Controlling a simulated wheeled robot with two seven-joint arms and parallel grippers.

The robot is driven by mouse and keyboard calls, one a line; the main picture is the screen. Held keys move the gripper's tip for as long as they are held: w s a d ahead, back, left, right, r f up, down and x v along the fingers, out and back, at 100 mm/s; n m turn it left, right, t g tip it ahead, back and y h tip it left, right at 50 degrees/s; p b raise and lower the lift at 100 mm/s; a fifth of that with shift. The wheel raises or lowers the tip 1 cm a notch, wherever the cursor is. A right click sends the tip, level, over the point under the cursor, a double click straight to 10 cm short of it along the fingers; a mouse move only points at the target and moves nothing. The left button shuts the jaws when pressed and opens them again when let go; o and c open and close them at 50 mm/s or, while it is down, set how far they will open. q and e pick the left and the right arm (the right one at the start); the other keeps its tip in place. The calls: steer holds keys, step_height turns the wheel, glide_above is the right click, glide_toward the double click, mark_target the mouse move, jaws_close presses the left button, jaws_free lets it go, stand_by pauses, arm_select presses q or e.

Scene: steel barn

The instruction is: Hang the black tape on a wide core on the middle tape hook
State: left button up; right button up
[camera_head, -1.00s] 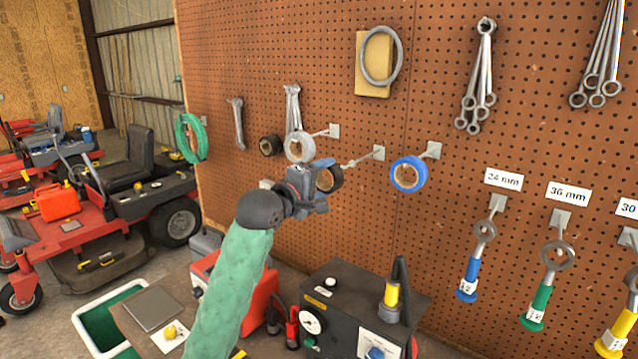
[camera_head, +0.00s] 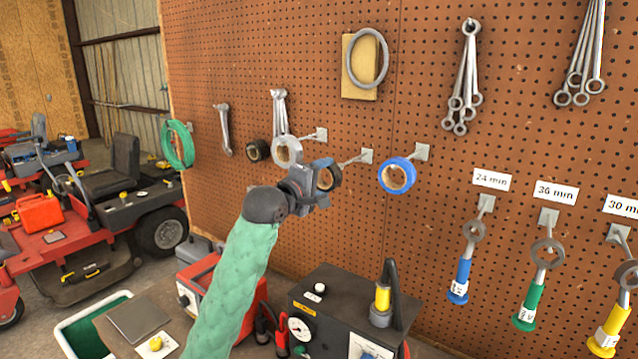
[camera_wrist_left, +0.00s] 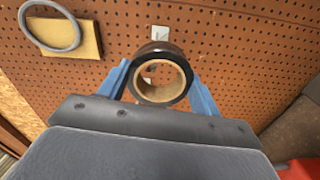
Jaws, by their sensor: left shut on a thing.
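My left gripper (camera_head: 322,181) is shut on the black tape (camera_head: 334,172), a black ring with a wide tan core. In the left wrist view the black tape (camera_wrist_left: 137,82) sits between the blue fingers, its open core facing the camera. The middle tape hook (camera_head: 367,156) sticks out from the pegboard just right of the tape, its rod running toward the ring. The hook's pale plate (camera_wrist_left: 161,58) shows behind the tape in the left wrist view. I cannot tell whether the rod's tip is inside the core. My right gripper is in neither view.
A blue tape (camera_head: 397,175) hangs on the hook to the right. A black machine (camera_head: 345,310) stands below.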

arm_select(q)
steer(key=shift+f+b+x, duration=0.2)
steer(key=shift+b+x, duration=0.4)
steer(key=shift+x, duration=0.85)
steer(key=shift+w+d+f, duration=0.3)
steer(key=shift+w+f, duration=0.05)
steer(key=shift+w, duration=0.05)
steer(key=o, duration=1.1)
steer(key=shift+a, duration=0.1)
